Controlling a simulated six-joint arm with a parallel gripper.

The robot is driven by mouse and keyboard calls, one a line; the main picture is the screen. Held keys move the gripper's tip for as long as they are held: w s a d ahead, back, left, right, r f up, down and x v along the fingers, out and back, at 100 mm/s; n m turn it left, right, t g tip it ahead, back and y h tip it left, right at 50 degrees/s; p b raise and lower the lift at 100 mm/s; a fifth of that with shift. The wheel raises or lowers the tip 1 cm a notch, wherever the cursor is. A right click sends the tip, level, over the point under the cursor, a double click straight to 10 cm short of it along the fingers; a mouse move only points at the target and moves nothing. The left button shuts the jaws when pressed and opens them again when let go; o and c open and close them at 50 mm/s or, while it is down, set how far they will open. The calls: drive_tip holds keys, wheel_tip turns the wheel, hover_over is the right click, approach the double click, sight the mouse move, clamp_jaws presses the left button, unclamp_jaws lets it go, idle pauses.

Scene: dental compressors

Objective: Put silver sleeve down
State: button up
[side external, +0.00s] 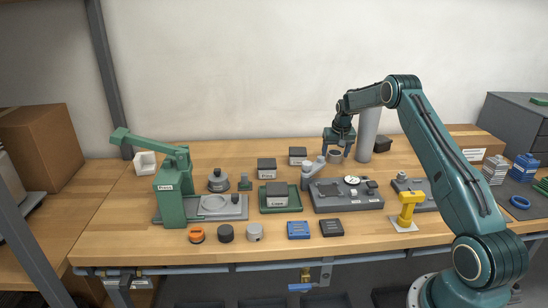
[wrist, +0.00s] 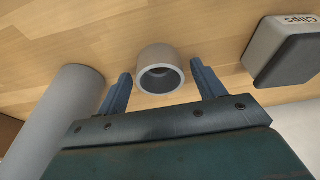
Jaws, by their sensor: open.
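The silver sleeve (wrist: 160,66) is a short grey ring with a dark hollow. In the wrist view it sits on the wooden table just beyond my fingertips, in line with the gap between them. In the side view the sleeve (side external: 335,157) stands upright at the back of the table, directly below my gripper (side external: 339,146). My gripper (wrist: 163,76) is open, with a finger to each side of the sleeve and a visible gap on both sides. Nothing is held.
A tall grey cylinder (side external: 367,135) stands close on the right, and shows at left in the wrist view (wrist: 68,115). A Clips box (wrist: 285,50) is on the other side. A grey fixture plate (side external: 345,203) lies in front. Bare wood surrounds the sleeve.

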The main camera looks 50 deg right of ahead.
drive_tip(key=shift+r, duration=0.1)
drive_tip(key=v, duration=1.2)
idle(0.5)
drive_tip(key=s+a+r+n+t, duration=0.1)
drive_tip(key=s+a+r, duration=0.2)
drive_tip(key=a+r, duration=0.35)
drive_tip(key=s+a+r+n, duration=0.2)
drive_tip(key=a+r, duration=0.2)
drive_tip(key=a, duration=0.6)
drive_tip(key=s+a+r+n+t, duration=0.1)
drive_tip(key=s+a+r, duration=0.2)
drive_tip(key=a+r, duration=0.35)
drive_tip(key=s+a+f+n+y, duration=0.1)
drive_tip(key=s+a+f+n, duration=0.1)
drive_tip(key=s+a, duration=0.7)
drive_tip(key=s+a+f+n+t+y, duration=0.1)
drive_tip(key=s+a+f+n, duration=0.1)
drive_tip(key=s+a, duration=0.7)
drive_tip(key=s+n, duration=0.1)
drive_tip(key=s, duration=0.3)
drive_tip(key=shift+s+f, duration=0.2)
drive_tip(key=shift+f, duration=0.1)
